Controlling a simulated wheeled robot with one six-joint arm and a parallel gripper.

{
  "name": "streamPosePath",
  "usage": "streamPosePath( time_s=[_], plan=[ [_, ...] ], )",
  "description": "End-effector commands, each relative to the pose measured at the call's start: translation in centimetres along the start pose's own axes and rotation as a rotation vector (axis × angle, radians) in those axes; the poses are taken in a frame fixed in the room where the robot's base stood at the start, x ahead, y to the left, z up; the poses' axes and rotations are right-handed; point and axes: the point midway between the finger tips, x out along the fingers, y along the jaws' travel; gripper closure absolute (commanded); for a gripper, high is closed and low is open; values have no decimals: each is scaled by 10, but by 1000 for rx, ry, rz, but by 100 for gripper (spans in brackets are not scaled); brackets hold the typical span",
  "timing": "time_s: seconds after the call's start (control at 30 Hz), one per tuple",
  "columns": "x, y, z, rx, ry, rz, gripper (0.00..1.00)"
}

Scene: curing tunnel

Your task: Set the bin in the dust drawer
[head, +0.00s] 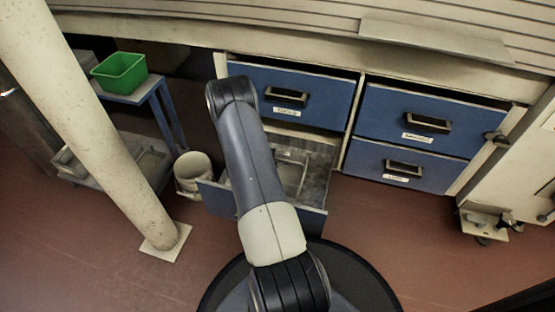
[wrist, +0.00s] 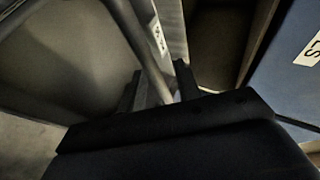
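A grey bin (head: 291,168) with a pale rim shows inside the open lower left drawer (head: 318,192), partly behind my arm. In the wrist view, a grey bin wall with a rounded rim (wrist: 128,30) fills the left side. My gripper (wrist: 160,92) has its two dark fingers on either side of this rim; whether they press on it is unclear. My arm hides the gripper in the head view. A blue drawer front (wrist: 296,85) with a partly cut-off label is at the right of the wrist view. I cannot make out which drawer is labelled dust.
The upper left drawer (head: 330,98) and the two right drawers (head: 385,110) (head: 360,160) look nearly shut. A green bin (head: 120,72) stands on a blue-legged stand at left. A pale post (head: 90,110), a bucket (head: 192,172) and a wheeled unit (head: 485,222) stand nearby.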

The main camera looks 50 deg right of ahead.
Motion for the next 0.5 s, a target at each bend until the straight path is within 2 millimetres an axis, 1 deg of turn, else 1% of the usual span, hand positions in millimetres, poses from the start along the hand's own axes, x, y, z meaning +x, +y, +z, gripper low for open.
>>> streamPosePath(
  time_s=[0.07,0.3,0.4,0.5],
  plan=[
    [-7,-3,0,-1,-1,0,68],
    [-49,-4,0,-2,-4,-1,68],
    [-63,-3,0,-2,-2,-1,68],
    [-72,-3,0,-1,-1,-1,68]
  ],
)
